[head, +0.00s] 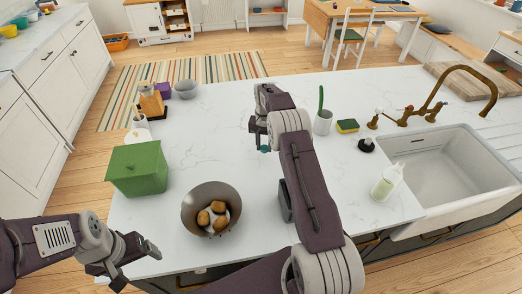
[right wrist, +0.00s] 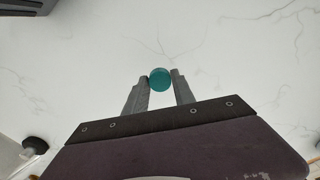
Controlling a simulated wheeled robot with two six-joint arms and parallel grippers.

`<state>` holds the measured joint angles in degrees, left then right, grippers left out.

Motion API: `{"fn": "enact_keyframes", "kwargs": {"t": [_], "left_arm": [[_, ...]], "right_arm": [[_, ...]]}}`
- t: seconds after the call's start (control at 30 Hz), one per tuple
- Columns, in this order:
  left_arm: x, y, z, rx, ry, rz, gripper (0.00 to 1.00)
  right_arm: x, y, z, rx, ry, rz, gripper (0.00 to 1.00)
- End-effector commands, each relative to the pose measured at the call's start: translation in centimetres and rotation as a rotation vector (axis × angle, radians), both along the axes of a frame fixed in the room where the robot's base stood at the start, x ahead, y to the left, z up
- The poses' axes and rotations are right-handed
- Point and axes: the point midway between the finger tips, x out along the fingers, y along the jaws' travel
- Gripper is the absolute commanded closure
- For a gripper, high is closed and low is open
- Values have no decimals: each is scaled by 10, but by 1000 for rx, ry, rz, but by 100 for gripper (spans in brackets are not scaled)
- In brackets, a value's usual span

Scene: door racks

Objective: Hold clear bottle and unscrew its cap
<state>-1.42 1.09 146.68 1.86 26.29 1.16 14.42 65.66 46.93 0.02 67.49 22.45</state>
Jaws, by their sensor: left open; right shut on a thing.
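A teal round cap (right wrist: 159,78) sits between the two fingertips of my right gripper (right wrist: 160,76) in the right wrist view. In the head view my right gripper (head: 262,140) is over the middle of the white counter, with a small bit of teal (head: 265,149) at its tips. No clear bottle body shows around or below the cap, so I cannot tell whether the cap is on a bottle. My left gripper (head: 137,265) is open and empty at the front left edge of the counter, apart from everything on it.
A dark bowl of potatoes (head: 211,191) and a green box (head: 137,168) stand at the left of the marble counter (head: 215,130). A soap dispenser (head: 385,184) stands near the sink (head: 440,160).

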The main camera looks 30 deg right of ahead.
Motion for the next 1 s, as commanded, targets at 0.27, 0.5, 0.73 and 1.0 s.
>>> {"fn": "enact_keyframes", "kwargs": {"t": [0.27, 0.5, 0.73, 1.0], "left_arm": [[0, 0, 8, 0, 0, 0, 16], [0, 0, 17, 0, 0, 0, 16], [0, 0, 15, 0, 0, 0, 16], [0, 0, 13, 0, 0, 0, 16]], "right_arm": [[3, 9, -14, 0, 2, -1, 100], [3, 9, -45, 0, 0, 0, 100], [3, 9, -47, -1, -1, 0, 100], [3, 9, -49, -1, -1, 0, 48]]}}
